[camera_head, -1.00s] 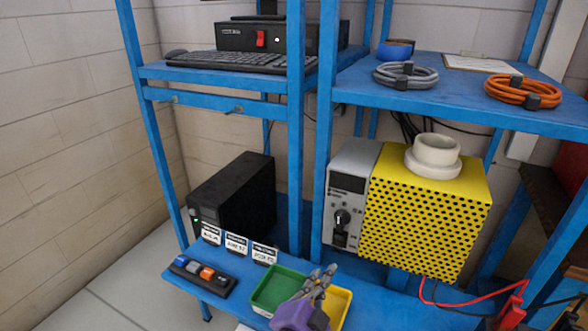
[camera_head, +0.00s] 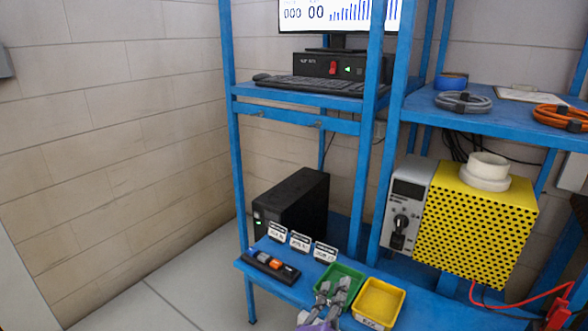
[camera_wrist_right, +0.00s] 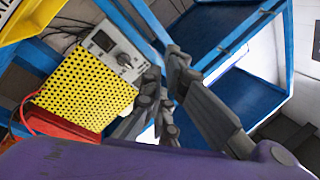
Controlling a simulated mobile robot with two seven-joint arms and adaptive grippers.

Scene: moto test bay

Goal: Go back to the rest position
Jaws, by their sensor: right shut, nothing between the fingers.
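My right gripper (camera_head: 333,290) is at the lower edge of the head view, a purple body with grey fingers. It is shut and empty. Its fingers overlap the front of the green tray (camera_head: 350,272) in the picture; the height between them is hard to judge. In the right wrist view its grey fingers (camera_wrist_right: 166,72) point toward the blue rack, with the purple body across the bottom. My left gripper is in neither view.
A yellow tray (camera_head: 379,301) stands right of the green one on the low blue shelf. A button strip (camera_head: 271,267) and small label cards (camera_head: 300,241) are left. A yellow perforated unit (camera_head: 475,226) stands right. Floor (camera_head: 170,297) at left is clear.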

